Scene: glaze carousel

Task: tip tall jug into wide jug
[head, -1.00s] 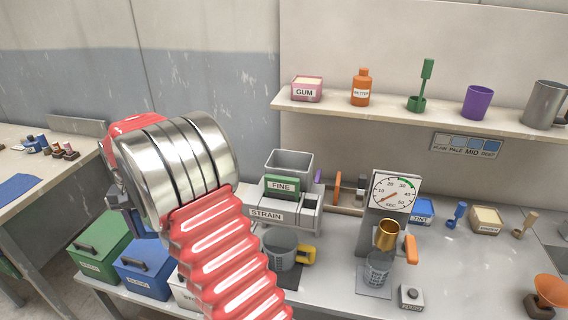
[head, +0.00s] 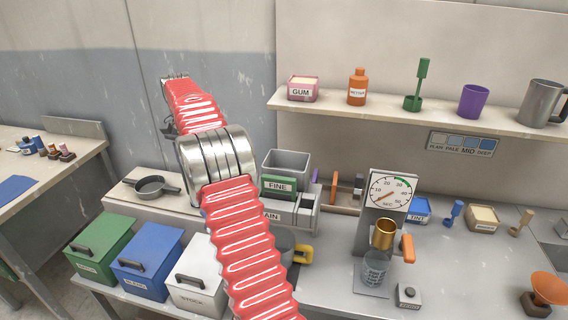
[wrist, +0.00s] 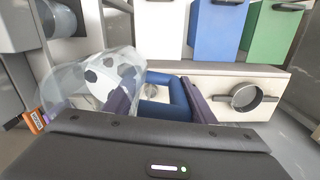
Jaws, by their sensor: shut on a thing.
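The tall jug (wrist: 75,88) is a clear vessel with dark patches, at the left of the wrist view. It lies slantwise across that picture; its true tilt is hard to tell. My gripper (wrist: 165,108) is shut on its blue handle (wrist: 178,88), with a dark finger on each side. The clear wide jug (head: 287,243) has a yellow handle (head: 303,254) and stands below the strainer in the head view. My arm hides part of it. I cannot make out my gripper or the tall jug in the head view.
The strainer box (head: 290,190) stands behind my arm. A timer dial (head: 390,192) with a brass cup (head: 384,233) is to its right. A small pan (head: 150,186) lies on the ledge at left. Green (head: 103,243), blue (head: 148,257) and white (head: 197,277) lidded bins sit in front.

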